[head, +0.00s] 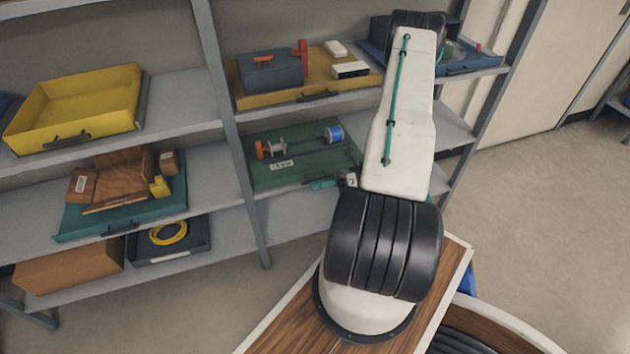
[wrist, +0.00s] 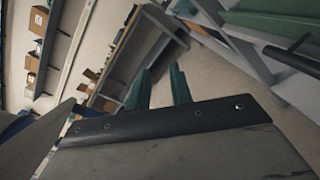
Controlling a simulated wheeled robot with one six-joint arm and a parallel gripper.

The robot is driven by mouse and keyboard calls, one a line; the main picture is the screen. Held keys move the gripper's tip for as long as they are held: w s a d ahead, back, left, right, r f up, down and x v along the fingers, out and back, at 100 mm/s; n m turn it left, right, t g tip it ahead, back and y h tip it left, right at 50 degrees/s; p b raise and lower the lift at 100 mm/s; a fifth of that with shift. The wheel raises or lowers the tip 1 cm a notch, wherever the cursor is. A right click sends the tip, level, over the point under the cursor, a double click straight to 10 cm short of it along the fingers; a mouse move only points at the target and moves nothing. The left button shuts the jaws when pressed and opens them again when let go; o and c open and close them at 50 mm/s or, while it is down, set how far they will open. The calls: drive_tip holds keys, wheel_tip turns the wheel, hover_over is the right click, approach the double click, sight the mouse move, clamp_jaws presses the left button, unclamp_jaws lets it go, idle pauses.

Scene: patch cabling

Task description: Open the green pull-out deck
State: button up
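The green deck (head: 265,178) lies on the middle shelf of the right bay. It carries a spool with a blue end, an orange-ended part and a white label. My gripper (head: 322,184) is by the deck's front right edge, partly hidden by my arm. In the wrist view, my gripper's two green fingers (wrist: 158,80) stand apart with nothing between them. A black bar handle (wrist: 294,58) shows at the right of that view, beside a green surface (wrist: 268,22). The handle is outside the fingers.
A yellow deck (head: 290,97) with a grey toolbox (head: 270,70) sits above. A blue tray (head: 470,62) is at upper right. A teal deck (head: 75,222) with wooden parts and a yellow tray (head: 90,95) are in the left bay. A shelf post (head: 235,140) separates the bays. Right floor is clear.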

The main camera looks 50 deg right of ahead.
sight(315, 180)
drive_tip(key=d+f+m+t+h, duration=0.5)
drive_tip(key=f+m+t+h, duration=0.15)
drive_tip(key=f+m, duration=0.45)
drive_tip(key=w+d+m, duration=0.1)
drive_tip(key=w, duration=0.1)
drive_tip(key=w+m+t+h, duration=0.1)
drive_tip(key=w+m, duration=0.1)
drive_tip(key=w, duration=0.1)
drive_tip(key=w+d+r+m+t+h, duration=0.1)
drive_tip(key=w+m, duration=0.1)
drive_tip(key=w, duration=0.1)
drive_tip(key=shift+d+h, duration=0.25)
drive_tip(key=shift+d, duration=0.1)
drive_tip(key=shift+c, duration=0.3)
clamp_jaws()
